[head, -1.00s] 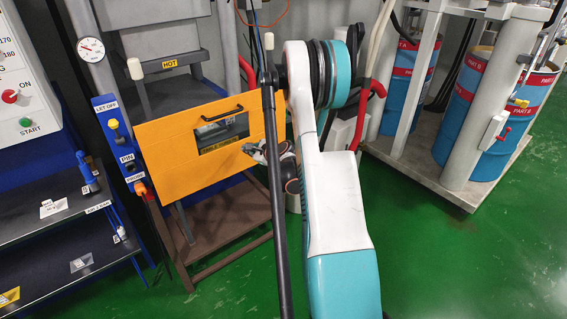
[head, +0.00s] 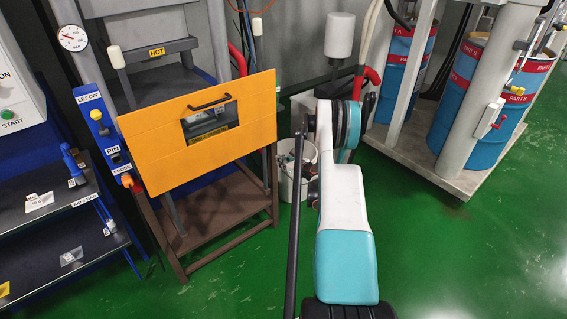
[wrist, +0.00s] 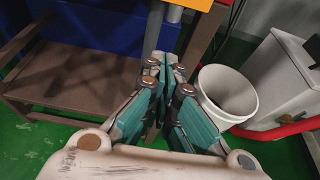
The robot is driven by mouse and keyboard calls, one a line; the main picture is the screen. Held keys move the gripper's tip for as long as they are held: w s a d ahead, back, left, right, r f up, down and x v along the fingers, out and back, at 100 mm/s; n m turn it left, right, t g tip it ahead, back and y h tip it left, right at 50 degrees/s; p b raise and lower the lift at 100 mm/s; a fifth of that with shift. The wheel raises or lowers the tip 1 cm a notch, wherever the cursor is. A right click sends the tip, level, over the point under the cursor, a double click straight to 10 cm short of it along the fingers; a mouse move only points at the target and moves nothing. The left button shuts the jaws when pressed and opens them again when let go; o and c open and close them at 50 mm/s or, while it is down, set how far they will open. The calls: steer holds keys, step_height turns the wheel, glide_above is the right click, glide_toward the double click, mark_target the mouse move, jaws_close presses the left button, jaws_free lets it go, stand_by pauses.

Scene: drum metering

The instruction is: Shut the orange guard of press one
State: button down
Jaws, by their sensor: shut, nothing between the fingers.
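The orange guard (head: 160,150) is a flat panel with a small window and a black bar handle (head: 209,104) near its top. It stands across the front of the press (head: 150,22), below the HOT label. A bit of orange (wrist: 197,3) shows at the top edge of the wrist view. My gripper (wrist: 165,62) is shut and empty in the wrist view, in front of the brown stand and left of a white bucket. In the head view my arm is right of the guard, apart from it, and largely hides the gripper. No press number is readable.
The brown stand (head: 228,213) is under the guard. The white bucket (wrist: 228,92) stands right of it, beside a grey cabinet (wrist: 280,75). A blue control post (head: 103,130) is at the guard's left. Blue drums (head: 468,105) stand at right. Green floor in front is clear.

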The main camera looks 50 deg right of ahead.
mark_target(269, 126)
steer(key=w+d+r+b, duration=0.1)
steer(key=w+r+b, duration=0.1)
steer(key=w, duration=0.3)
steer(key=shift+w+d+b, duration=0.2)
steer(key=shift+w+b, duration=0.2)
steer(key=shift+b, duration=0.15)
step_height(269, 126, up, 13)
steer(key=p, duration=0.4)
steer(key=shift+f, duration=0.2)
steer(key=shift+f, duration=0.1)
